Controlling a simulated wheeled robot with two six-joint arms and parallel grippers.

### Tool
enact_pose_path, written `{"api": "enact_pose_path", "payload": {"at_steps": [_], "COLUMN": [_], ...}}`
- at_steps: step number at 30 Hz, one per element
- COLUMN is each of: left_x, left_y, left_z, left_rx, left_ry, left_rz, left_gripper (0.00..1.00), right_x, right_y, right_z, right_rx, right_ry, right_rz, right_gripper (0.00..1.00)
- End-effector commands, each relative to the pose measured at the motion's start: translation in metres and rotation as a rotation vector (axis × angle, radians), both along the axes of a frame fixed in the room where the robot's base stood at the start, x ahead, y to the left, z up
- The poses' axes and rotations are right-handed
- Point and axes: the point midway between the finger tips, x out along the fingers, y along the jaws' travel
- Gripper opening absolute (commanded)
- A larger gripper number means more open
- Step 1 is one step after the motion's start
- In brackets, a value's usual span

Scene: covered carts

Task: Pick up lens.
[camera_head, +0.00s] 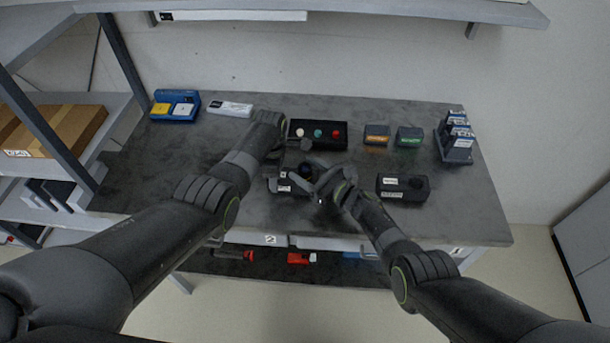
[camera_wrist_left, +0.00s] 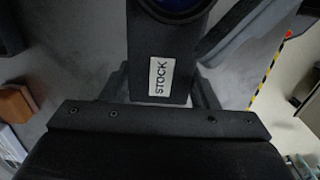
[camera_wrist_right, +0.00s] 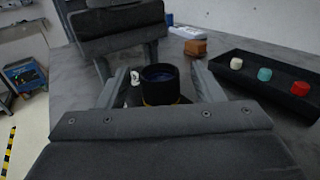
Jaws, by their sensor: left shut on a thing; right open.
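The lens is a dark round cylinder with a bluish top (camera_head: 306,169). It sits on a black block labelled STOCK (camera_wrist_left: 160,52). In the left wrist view the lens (camera_wrist_left: 178,6) is cut off at the top edge. My left gripper (camera_wrist_left: 160,88) is shut on the STOCK block, with a finger on each side. My right gripper (camera_wrist_right: 155,84) is open, and the lens (camera_wrist_right: 160,84) shows between its fingers in the right wrist view. Whether the fingers touch the lens cannot be told.
A black tray with white, teal and red knobs (camera_head: 318,146) lies behind. Orange (camera_head: 377,134) and green-labelled (camera_head: 409,137) boxes stand at the back right. A black labelled device (camera_head: 403,187) is at the right. A blue tray (camera_head: 175,117) is at the far left.

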Motion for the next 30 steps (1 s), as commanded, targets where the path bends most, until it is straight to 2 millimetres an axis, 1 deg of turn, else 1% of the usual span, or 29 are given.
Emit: {"api": "enact_pose_path", "payload": {"at_steps": [6, 14, 17, 26, 27, 30], "left_x": [0.0002, 0.0002, 0.0002, 0.0002, 0.0002, 0.0002], "left_y": [0.0001, 0.0001, 0.0001, 0.0001, 0.0001, 0.0001], "left_z": [0.0001, 0.0001, 0.0001, 0.0002, 0.0002, 0.0002], "left_rx": [0.0, 0.0, 0.0, 0.0, 0.0, 0.0], "left_ry": [-0.001, -0.001, -0.001, -0.001, -0.001, -0.001], "left_rz": [0.0, 0.0, 0.0, 0.0, 0.0, 0.0], "left_gripper": [0.31, 0.31, 0.31, 0.31, 0.31, 0.31], "right_x": [0.0035, 0.0039, 0.0038, 0.0039, 0.004, 0.004], "right_y": [0.0059, 0.0062, 0.0061, 0.0058, 0.0061, 0.006], "right_z": [0.0004, 0.0004, 0.0003, 0.0002, 0.0008, 0.0007], "right_rx": [0.0, -0.001, -0.001, -0.001, 0.0, 0.0], "right_ry": [0.001, 0.001, 0.001, 0.001, 0.0, 0.0], "right_rz": [-0.001, -0.002, -0.002, -0.002, -0.002, -0.002], "right_gripper": [0.6, 0.6, 0.5, 0.1, 0.09, 0.09]}}
